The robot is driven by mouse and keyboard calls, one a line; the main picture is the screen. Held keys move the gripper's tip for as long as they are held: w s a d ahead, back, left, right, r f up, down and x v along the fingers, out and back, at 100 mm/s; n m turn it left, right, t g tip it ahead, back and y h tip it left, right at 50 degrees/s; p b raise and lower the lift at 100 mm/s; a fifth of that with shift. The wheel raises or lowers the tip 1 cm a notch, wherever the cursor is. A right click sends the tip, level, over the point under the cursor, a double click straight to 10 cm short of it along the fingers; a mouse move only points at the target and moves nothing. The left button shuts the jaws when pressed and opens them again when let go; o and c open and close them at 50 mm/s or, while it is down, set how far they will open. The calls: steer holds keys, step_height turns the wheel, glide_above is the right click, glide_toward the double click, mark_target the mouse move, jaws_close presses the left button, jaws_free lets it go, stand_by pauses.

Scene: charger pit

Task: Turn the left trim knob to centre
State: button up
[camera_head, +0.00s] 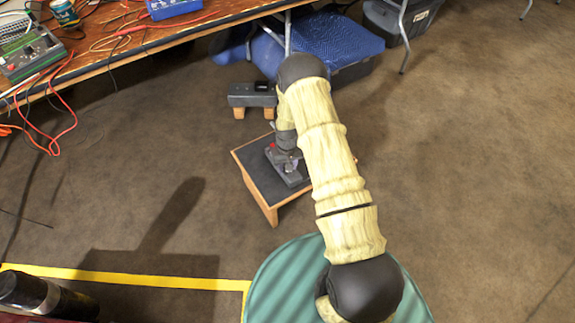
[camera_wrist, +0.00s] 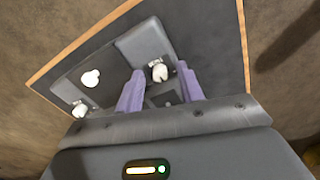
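In the wrist view a dark grey control unit (camera_wrist: 140,42) on a wood-edged board carries a white knob (camera_wrist: 158,72) on its near edge. A second white knob (camera_wrist: 80,110) is at the lower left, and a white stick-like cap (camera_wrist: 91,78) lies between. I cannot tell which knob is the left trim knob. The two purple fingers of my gripper (camera_wrist: 159,68) are apart, with the first knob showing between their tips; I see no contact. In the head view the unit (camera_head: 292,178) sits on a small stool, and my arm hides part of it.
The low stool (camera_head: 249,183) has a dark top and wooden legs. A grey box (camera_head: 252,94) on wooden blocks stands behind it. A cluttered workbench (camera_head: 150,40) with cables is at the upper left, and a blue crate (camera_head: 345,45) lies behind. The carpet at right is clear.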

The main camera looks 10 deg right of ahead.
step_height(320, 180, up, 17)
steer(key=p, duration=0.5)
steer(key=shift+r, duration=0.2)
stand_by(0.3)
steer(key=s+r+t, duration=0.1)
steer(key=s+r, duration=0.3)
steer(key=r, duration=0.4)
steer(key=s+r, duration=0.5)
steer(key=r, duration=0.3)
steer(key=s+r+t, duration=0.2)
steer(key=s+r, duration=0.5)
steer(key=s, duration=0.6)
step_height(320, 180, up, 32)
steer(key=p, duration=3.3)
steer(key=shift+w+r+m, duration=0.25)
steer(key=shift+m, duration=0.05)
steer(key=shift+a, duration=0.1)
